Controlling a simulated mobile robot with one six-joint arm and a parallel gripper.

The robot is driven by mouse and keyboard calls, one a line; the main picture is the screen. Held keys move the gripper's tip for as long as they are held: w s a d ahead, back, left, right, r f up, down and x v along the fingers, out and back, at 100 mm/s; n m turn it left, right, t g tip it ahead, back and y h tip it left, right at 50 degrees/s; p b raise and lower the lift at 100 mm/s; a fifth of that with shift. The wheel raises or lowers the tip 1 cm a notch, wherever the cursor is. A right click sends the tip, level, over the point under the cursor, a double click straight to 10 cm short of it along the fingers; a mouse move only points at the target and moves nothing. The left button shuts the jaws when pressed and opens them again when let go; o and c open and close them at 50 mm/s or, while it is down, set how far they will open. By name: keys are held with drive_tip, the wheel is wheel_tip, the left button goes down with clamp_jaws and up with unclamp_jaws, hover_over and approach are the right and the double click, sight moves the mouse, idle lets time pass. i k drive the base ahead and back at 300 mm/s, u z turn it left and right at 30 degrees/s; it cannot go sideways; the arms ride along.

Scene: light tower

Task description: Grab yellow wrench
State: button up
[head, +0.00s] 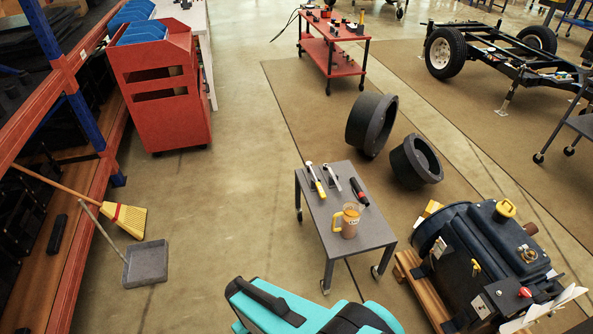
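A small grey cart (336,243) stands right of centre in the head view. A slim tool with a yellow handle (319,188) and a pale head lies near the left of its top; it best fits the yellow wrench, but is too small to be sure. A similar pale metal tool (331,178) lies just to its right. A black tool with a red end (359,191) lies farther right. My gripper is not in view.
Two black rings (371,124) (415,161) stand behind and right of the cart. A dark engine (492,255) on a wooden pallet is at right. A red cabinet (165,92), dustpan (146,263) and broom (125,217) are at left. Floor left of the cart is clear.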

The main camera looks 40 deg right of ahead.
sight(320, 188)
drive_tip(key=u, duration=0.3)
drive_tip(key=i, duration=1.4)
drive_tip(key=z, duration=0.05)
